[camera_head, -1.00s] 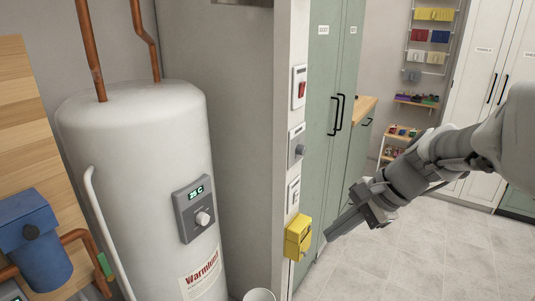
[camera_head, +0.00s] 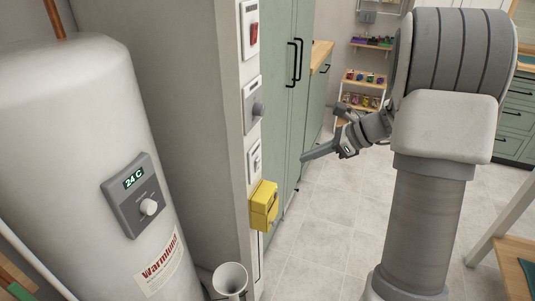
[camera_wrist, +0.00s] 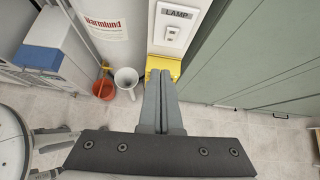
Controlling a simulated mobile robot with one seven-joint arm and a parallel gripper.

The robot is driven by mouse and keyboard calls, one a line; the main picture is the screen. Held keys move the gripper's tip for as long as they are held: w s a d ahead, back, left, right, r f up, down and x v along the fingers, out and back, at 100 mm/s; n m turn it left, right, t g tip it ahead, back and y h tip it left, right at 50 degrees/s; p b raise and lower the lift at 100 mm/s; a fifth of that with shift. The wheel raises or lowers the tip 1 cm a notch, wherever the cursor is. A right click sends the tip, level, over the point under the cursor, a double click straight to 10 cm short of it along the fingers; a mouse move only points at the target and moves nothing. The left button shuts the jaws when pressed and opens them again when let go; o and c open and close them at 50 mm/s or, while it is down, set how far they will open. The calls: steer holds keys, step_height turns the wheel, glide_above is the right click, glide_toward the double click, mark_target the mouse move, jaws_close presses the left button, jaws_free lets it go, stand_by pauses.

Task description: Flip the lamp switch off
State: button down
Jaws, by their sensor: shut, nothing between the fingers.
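The lamp switch (camera_head: 255,159) is a small white plate on the narrow wall end, below a grey knob plate and above a yellow box. In the wrist view the lamp switch (camera_wrist: 173,31) shows near the top, under a label reading LAMP. Whether its rocker is on or off is too small to tell. My gripper (camera_head: 303,159) is shut and empty, at about the switch's height in the picture and apart from it to the right. In the wrist view my gripper (camera_wrist: 161,73) points toward the wall, its tips below the switch plate in the picture.
The yellow box (camera_head: 264,204) juts out just below the switch. A red-rocker switch (camera_head: 252,29) and the knob plate (camera_head: 253,106) are above. A white water heater (camera_head: 80,130) stands left. Green cabinets (camera_head: 285,130) flank the wall on the right. Tiled floor is clear between.

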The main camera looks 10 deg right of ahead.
steer(key=shift+w+d+f+m, duration=0.25)
steer(key=shift+w+d, duration=0.05)
steer(key=shift+w, duration=0.2)
steer(key=shift+w+d+f+m, duration=0.25)
steer(key=shift+w, duration=0.25)
steer(key=b, duration=0.2)
glide_toward(259, 163)
steer(key=x, duration=0.6)
steer(key=shift+d+f, duration=0.15)
steer(key=shift+p, duration=0.35)
